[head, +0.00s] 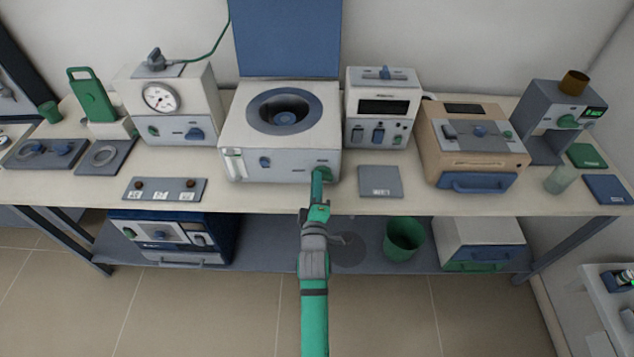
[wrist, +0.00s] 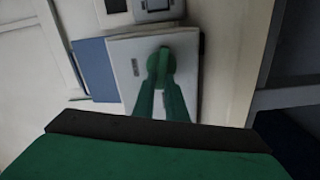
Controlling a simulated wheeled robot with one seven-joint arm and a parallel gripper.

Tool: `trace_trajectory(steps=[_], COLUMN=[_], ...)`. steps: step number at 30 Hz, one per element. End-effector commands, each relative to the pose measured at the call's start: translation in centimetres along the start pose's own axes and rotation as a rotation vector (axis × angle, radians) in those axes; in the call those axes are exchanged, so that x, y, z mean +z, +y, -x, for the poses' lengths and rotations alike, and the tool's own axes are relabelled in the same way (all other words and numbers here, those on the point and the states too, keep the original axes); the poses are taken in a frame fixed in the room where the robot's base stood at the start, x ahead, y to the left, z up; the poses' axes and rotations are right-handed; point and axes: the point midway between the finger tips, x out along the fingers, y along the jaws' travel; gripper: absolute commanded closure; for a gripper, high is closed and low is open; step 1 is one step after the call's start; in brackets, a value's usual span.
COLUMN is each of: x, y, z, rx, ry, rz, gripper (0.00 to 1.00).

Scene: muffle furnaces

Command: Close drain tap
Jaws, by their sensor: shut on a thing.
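The drain tap (head: 326,172) is a green knob low on the right front of the white box (head: 245,158) with a round opening in its top. My gripper (head: 319,184) reaches up from below to the tap and is shut on it. In the wrist view my two green fingers (wrist: 161,88) come together at the green tap (wrist: 160,60) on the pale front face. The fingers hide part of the tap, and its exact turn angle cannot be told.
A blue lid (head: 285,38) stands upright behind the box. A grey plate (head: 380,181) lies to the right on the bench, and a labelled panel (head: 165,189) to the left. Other instruments line both sides. A green bin (head: 404,238) stands on the lower shelf.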

Motion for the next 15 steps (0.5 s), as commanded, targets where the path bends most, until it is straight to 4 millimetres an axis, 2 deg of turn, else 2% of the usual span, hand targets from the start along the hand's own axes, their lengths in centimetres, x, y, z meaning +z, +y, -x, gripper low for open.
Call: trace_trajectory(steps=[6,15], x=[0.0,0.05], y=[-0.05,-0.2], z=[-0.09,-0.09], rx=[0.004,0.005], ry=[0.0,0.0], rz=[0.14,0.247], gripper=[1.0,1.0])
